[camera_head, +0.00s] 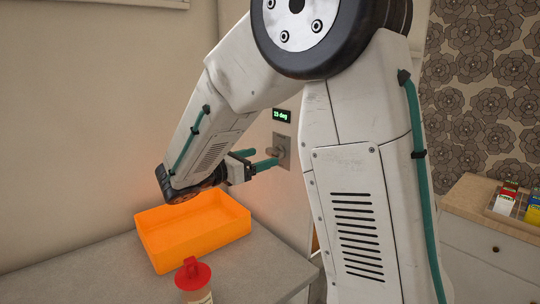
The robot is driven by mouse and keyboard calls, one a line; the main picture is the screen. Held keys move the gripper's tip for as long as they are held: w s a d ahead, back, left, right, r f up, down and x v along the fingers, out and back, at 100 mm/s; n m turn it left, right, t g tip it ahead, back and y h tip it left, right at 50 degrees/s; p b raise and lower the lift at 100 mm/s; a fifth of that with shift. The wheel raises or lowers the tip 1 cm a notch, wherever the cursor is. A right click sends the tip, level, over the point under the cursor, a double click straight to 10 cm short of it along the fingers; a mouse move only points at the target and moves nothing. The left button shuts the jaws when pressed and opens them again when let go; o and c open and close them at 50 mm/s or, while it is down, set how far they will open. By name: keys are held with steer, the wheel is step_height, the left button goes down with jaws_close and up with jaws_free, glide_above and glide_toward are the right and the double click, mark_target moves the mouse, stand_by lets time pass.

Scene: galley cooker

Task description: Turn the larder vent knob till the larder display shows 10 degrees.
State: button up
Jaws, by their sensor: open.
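The larder vent knob (272,151) sits on a small grey plate (281,140) on the wall, near the middle of the view. The larder display (282,116) is just above it and appears to read 13 deg in green. My gripper (262,157) is open, with its two teal fingers reaching toward the plate. The fingertips appear to be at or close to the knob, one finger above the other in the picture. I cannot tell whether they touch it.
An orange tray (196,248) stands on the grey counter (80,278) below my gripper. A container with a red lid (194,274) is in front of it. At the right is a wooden-topped cabinet (470,196) with a small tray of boxes (504,201).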

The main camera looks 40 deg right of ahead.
mark_target(271, 154)
steer(key=d, duration=0.4)
steer(key=shift+d, duration=0.1)
steer(key=c, duration=1)
